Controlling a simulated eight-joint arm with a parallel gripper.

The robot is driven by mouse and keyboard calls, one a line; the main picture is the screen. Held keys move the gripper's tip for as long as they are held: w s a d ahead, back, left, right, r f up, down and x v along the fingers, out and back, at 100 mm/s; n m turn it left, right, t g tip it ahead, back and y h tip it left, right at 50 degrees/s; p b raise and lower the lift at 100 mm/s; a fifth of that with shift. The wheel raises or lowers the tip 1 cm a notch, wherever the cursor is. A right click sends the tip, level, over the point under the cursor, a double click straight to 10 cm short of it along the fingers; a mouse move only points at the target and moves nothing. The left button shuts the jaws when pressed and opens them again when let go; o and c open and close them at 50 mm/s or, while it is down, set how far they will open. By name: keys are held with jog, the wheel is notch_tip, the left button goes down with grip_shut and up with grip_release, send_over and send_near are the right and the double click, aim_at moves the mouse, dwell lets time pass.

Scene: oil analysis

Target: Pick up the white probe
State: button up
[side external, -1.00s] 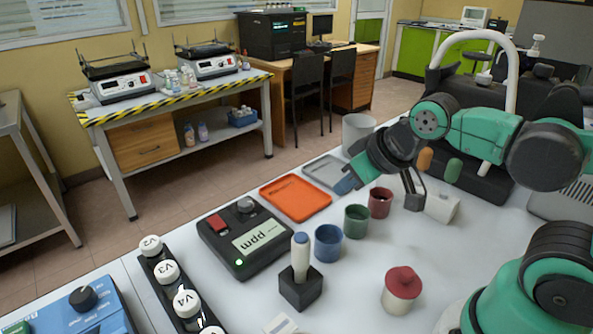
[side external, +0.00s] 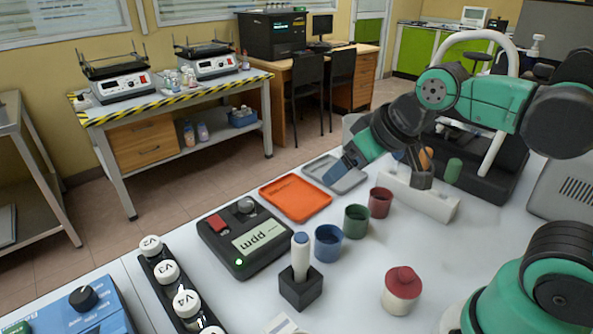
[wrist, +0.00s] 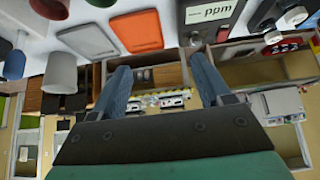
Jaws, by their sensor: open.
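The white probe (side external: 301,262) with a blue top stands upright in a small black block holder (side external: 301,291) at the lower middle of the side view. I cannot make it out in the wrist view. My gripper (side external: 380,180) is open and empty, its two blue-grey fingers spread apart. It hangs in the air to the upper right of the probe in the picture, above the far end of the row of cups. In the wrist view the open fingers (wrist: 162,78) point out toward the room, with nothing between them.
A blue cup (side external: 328,243) stands right beside the probe, then green (side external: 356,221) and red (side external: 380,202) cups. A ppm meter (side external: 245,240) is to its left. An orange tray (side external: 295,198) lies behind. A red-capped jar (side external: 401,290) stands to the right.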

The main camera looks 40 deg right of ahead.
notch_tip(320, 180, up, 2)
jog(key=n+g, duration=0.2)
jog(key=g, duration=0.5)
send_over(302, 238)
jog(key=shift+w, duration=0.1)
notch_tip(302, 238, down, 5)
jog(key=shift+r, duration=0.1)
jog(key=shift+f, duration=3.3)
grip_shut()
